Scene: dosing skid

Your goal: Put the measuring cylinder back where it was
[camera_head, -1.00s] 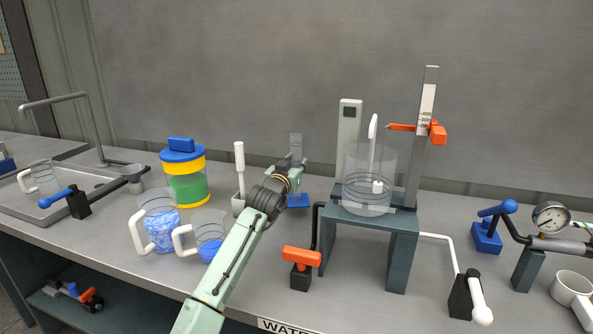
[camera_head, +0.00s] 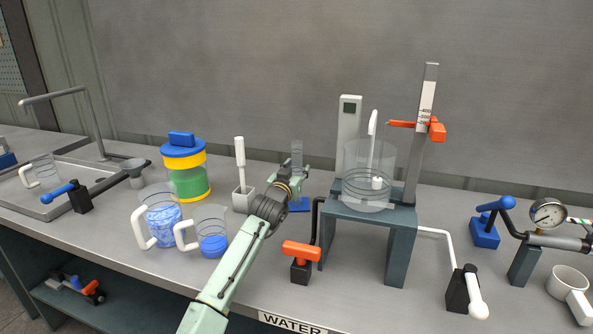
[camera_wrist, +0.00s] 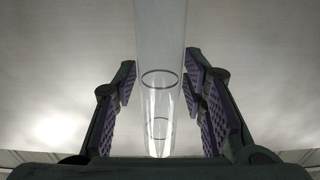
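The measuring cylinder (camera_head: 297,152) is clear and slim, and it looks upright above a blue pad or foot (camera_head: 299,205) on the bench. My gripper hides its lower part in the head view, so I cannot tell how its bottom rests. My gripper (camera_head: 297,178) is low beside the blue piece. In the wrist view, its two purple-padded fingers (camera_wrist: 161,95) stand apart with the clear cylinder (camera_wrist: 158,105) between them. Gaps show on both sides of the glass, so the gripper looks open around it.
A stand with a large clear vessel (camera_head: 366,160) is just right of my gripper, with an orange-handled valve (camera_head: 301,251) in front. A white holder with a rod (camera_head: 242,197), a yellow-blue jar (camera_head: 186,168) and two jugs of blue liquid (camera_head: 162,222) are left.

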